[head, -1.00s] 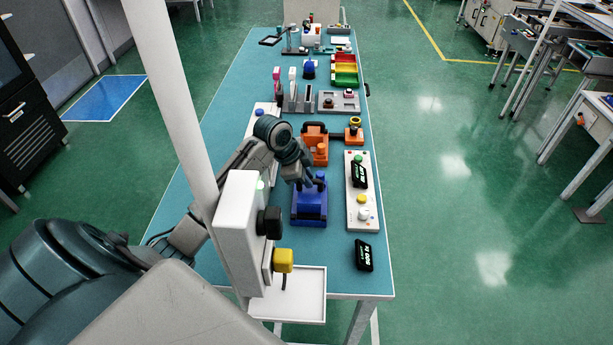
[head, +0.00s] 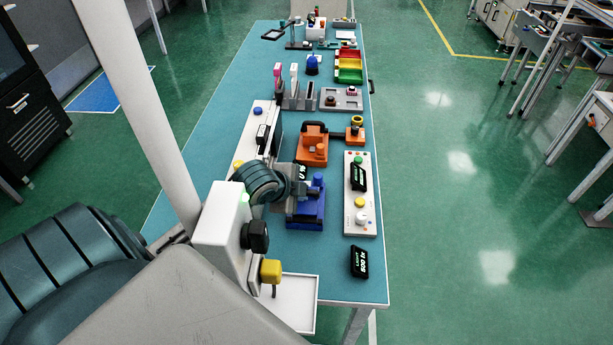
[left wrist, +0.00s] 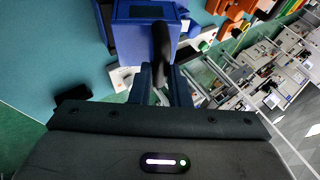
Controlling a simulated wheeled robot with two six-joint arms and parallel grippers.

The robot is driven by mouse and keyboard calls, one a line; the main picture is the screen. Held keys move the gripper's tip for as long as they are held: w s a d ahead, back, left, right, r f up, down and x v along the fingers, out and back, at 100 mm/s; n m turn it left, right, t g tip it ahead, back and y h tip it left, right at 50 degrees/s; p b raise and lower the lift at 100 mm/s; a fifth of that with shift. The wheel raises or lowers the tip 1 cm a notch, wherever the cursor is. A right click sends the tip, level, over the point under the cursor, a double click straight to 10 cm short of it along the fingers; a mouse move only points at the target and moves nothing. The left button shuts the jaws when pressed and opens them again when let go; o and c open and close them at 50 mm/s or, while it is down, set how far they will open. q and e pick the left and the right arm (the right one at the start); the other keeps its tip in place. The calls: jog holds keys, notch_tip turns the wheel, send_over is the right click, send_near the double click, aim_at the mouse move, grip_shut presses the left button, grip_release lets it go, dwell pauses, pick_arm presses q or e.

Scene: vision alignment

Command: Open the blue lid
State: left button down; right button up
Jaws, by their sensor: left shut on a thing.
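The blue box (head: 305,212) stands on the table, right of my left wrist in the head view, with a blue knob (head: 318,180) at its back right. In the left wrist view, the blue box's face (left wrist: 130,38) fills the upper middle. My left gripper (left wrist: 160,82) is shut on a black handle (left wrist: 161,42) at the box. In the head view my left wrist covers the fingers and the box's left part. I cannot tell how far the blue lid is tilted. My right gripper is not in view.
An orange box (head: 312,150) with a black handle stands just behind. A white panel (head: 360,215) with buttons lies to the right. A black labelled block (head: 359,262) and a white tray (head: 295,305) are in front.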

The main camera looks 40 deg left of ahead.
pick_arm(q)
jog(key=shift+s+d+f, duration=0.1)
jog(key=shift+s+d, duration=0.15)
jog(key=shift+s, duration=0.25)
jog(key=shift+s+d+f+p, duration=0.2)
jog(key=shift+s+d+p, duration=0.25)
jog(key=shift+s, duration=0.35)
jog(key=c, duration=1.4)
grip_release()
jog(key=shift+w, duration=0.1)
jog(key=shift+o, duration=0.2)
jog(key=shift+w+a, duration=0.1)
jog(key=shift+w, duration=0.05)
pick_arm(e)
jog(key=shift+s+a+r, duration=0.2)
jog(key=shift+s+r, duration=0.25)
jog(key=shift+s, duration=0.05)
pick_arm(q)
jog(key=b+v, duration=0.1)
jog(key=v, duration=0.6)
jog(key=shift+r, duration=0.15)
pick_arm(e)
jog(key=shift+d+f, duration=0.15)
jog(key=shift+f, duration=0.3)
